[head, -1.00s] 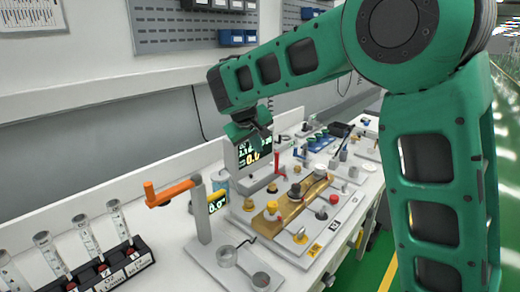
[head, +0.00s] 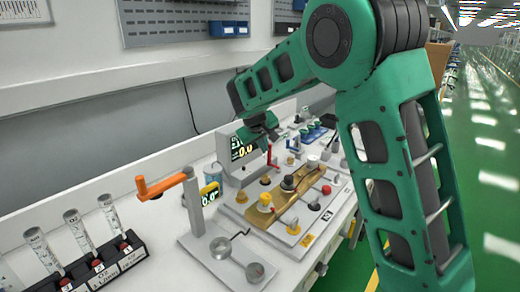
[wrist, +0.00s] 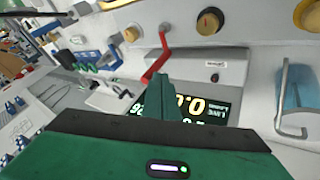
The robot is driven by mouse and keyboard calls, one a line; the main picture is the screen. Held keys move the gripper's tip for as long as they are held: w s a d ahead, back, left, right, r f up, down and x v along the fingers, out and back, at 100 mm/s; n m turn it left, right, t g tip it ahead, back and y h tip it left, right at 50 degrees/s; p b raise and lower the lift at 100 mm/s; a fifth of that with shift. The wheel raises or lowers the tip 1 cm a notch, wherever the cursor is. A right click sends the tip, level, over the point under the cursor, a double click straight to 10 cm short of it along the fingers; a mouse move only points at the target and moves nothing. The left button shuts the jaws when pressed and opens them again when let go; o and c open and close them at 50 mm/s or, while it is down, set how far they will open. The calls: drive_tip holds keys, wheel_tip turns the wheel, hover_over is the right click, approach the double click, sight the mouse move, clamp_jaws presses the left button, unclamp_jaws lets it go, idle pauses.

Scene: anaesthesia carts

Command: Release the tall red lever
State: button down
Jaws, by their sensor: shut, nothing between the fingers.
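The tall red lever (head: 270,156) stands by the display box on the bench, just below my gripper in the head view. In the wrist view the red lever (wrist: 156,64) is a bent bar running from a round pivot down and left, just beyond my fingertips. My gripper (head: 266,136) is shut and empty, its closed fingers (wrist: 162,92) pointing at the lever and the display. Whether the fingertips touch the lever I cannot tell. The display (head: 242,148) shows glowing digits, and part of it (wrist: 190,103) is hidden behind my fingers in the wrist view.
A brass plate with knobs (head: 288,197) lies on a white panel in front of the lever. An orange-handled crank (head: 158,187) stands at left. A rack of tubes (head: 112,266) sits at lower left. A metal handle (wrist: 283,95) is at right in the wrist view. Green floor (head: 485,200) is clear at right.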

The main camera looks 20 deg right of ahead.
drive_tip(key=shift+w+m+h, duration=0.3)
drive_tip(key=shift+m+h, duration=0.1)
drive_tip(key=shift+m, duration=0.2)
drive_tip(key=shift+w+d+m+g+h, duration=0.45)
drive_tip(key=shift+w+d+m, duration=0.45)
drive_tip(key=shift+d, duration=0.25)
drive_tip(key=shift+w+d+m+g+h, duration=0.35)
drive_tip(key=shift+w+d+m+g, duration=0.2)
drive_tip(key=shift+w+d+m, duration=0.4)
drive_tip(key=shift+d, duration=0.15)
idle(0.7)
